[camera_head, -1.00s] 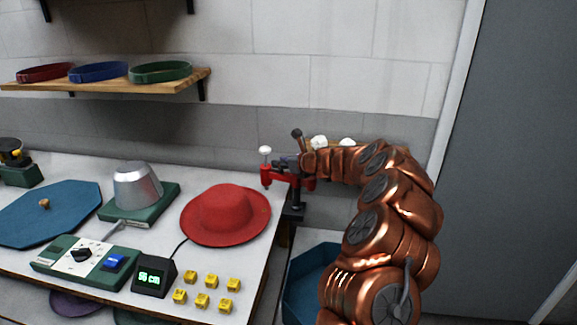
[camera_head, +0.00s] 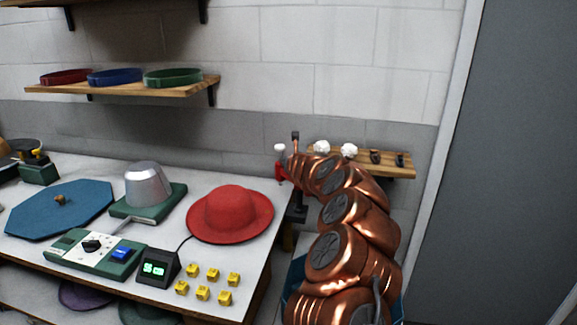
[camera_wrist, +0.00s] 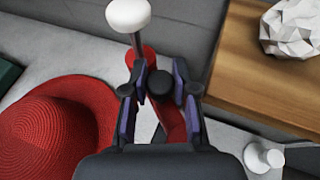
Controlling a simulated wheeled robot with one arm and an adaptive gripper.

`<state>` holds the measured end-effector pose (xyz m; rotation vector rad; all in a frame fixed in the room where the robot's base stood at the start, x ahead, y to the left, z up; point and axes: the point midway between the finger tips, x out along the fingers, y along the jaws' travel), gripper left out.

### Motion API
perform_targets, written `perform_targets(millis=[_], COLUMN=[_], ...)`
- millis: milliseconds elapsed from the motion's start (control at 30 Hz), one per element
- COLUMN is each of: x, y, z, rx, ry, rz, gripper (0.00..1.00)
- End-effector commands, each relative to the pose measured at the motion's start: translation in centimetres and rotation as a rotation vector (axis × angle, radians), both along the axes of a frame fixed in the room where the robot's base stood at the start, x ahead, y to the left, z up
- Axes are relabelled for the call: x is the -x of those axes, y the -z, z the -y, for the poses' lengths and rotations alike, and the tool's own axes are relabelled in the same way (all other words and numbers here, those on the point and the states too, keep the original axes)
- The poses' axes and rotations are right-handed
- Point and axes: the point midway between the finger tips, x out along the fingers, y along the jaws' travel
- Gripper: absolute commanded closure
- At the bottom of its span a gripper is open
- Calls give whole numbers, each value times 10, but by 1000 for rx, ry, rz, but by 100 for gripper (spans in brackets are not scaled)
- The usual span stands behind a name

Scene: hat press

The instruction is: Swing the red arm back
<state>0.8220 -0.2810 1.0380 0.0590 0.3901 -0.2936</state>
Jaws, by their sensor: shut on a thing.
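The red arm (camera_head: 281,174) is at the back right corner of the table, mostly hidden behind my copper arm in the head view. In the wrist view the red arm (camera_wrist: 172,122) runs between my fingers, with a white round knob (camera_wrist: 128,14) on a post at its far end. The knob also shows in the head view (camera_head: 280,147). My gripper (camera_wrist: 160,88) is closed around a black-topped handle (camera_wrist: 160,80) on the red arm. In the head view the gripper itself is largely hidden by my arm.
A red hat (camera_head: 230,212) lies on the table left of the red arm. A wooden shelf (camera_head: 400,170) with white crumpled lumps (camera_head: 349,150) is on the wall close at the right. A control box (camera_head: 95,252) and yellow blocks (camera_head: 213,274) are near the front.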

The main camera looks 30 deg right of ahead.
Motion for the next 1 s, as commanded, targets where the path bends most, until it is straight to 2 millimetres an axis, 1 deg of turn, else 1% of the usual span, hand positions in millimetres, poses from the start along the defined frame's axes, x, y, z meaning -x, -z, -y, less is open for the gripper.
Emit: perform_targets(millis=[367,400,633,1000], x=[0,1,0,1], y=[-1,-1,-1,-1], z=[3,3,2,2], rx=[3,2,2,0], ry=[8,7,6,-3], rz=[1,1,1,0], gripper=[100,71,47,46])
